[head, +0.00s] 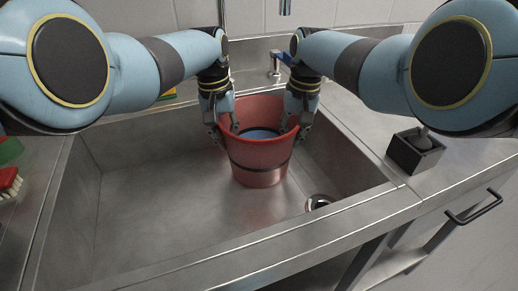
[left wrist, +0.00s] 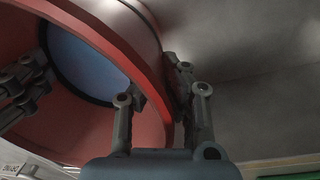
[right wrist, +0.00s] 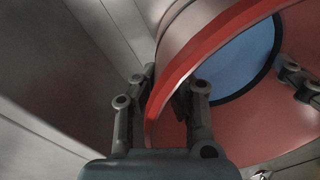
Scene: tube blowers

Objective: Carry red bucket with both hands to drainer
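The red bucket (head: 262,160) stands upright in the steel sink (head: 140,215), right of its middle. It has a dark band, and a blue surface like water shows inside. A round drain (head: 318,203) is in the sink floor to the right of the bucket. My left gripper (head: 224,137) has its fingers either side of the bucket's left rim, closed on the wall. My right gripper (head: 295,137) does the same at the right rim. Both wrist views show the rim pinched between fingertips, at the left (left wrist: 158,105) and right (right wrist: 165,100).
A blue-handled tap (head: 280,62) stands behind the bucket. A dark square holder (head: 415,152) is on the right counter. A red brush (head: 10,182) lies at the left edge. The sink floor left of the bucket is clear.

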